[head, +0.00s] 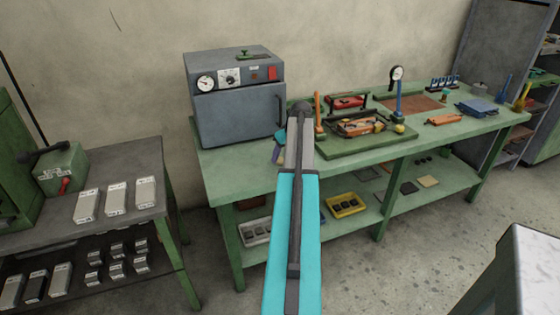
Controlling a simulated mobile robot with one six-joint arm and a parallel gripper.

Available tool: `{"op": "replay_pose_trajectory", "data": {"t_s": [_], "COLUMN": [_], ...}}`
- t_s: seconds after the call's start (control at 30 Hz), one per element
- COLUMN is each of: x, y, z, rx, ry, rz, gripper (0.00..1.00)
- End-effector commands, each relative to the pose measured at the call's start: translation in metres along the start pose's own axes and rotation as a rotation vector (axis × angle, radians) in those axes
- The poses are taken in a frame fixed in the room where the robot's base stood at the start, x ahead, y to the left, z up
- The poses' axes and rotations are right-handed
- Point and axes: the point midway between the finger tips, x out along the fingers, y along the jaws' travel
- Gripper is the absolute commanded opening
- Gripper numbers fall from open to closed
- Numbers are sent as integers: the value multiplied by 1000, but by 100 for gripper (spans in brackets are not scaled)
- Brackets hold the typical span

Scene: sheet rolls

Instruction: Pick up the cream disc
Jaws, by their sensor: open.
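I cannot make out a cream disc in the head view. A flat cream piece (428,181) lies on the lower shelf of the green bench, but it looks square. A small yellowish lump (399,129) sits at the right end of the green tray on the bench top; its shape is too small to tell. My teal and grey arm rises through the middle of the view, in front of the bench. Its jaws do not show; a small teal and purplish part beside the arm may belong to my wrist. The arm hides part of the bench.
A grey oven (238,98) stands on the left of the green bench (228,178). A green tray (330,148) holds tools; a dial gauge (397,88) stands behind. A yellow bin (345,204) is on the lower shelf. Left is a grey table (110,170); a pale block (520,275) is front right.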

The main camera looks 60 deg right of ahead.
Motion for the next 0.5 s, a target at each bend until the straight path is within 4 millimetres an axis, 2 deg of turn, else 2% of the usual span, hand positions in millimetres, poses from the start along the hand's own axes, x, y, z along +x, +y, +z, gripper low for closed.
{"op": "replay_pose_trajectory", "data": {"t_s": [0.2, 0.5], "x": [18, 22], "y": [0, 0], "z": [0, 0], "rx": [0, -1], "ry": [0, 1], "rz": [0, 1], "gripper": [55, 55]}}
